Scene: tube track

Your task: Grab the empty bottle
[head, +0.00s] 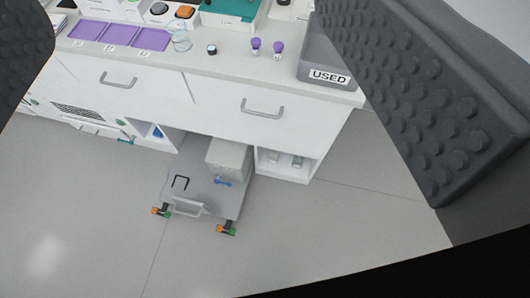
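My gripper (240,110) is open, with one dark studded pad at the upper left and the other large at the right. Nothing is between the pads close up; the bench lies well beyond them. A clear, glass-like vessel (181,40) stands on the bench beside the purple mats. Two small purple-capped containers (256,46) (278,48) stand to the right of it. A small dark-capped item (211,49) sits between. I cannot tell which of these is the empty bottle, or whether any is empty.
A grey bin marked USED (322,76) stands at the bench's right end. Purple mats (120,36) lie at the left. White drawers with handles (262,107) form the bench front. A grey wheeled cart (205,190) stands below on open grey floor.

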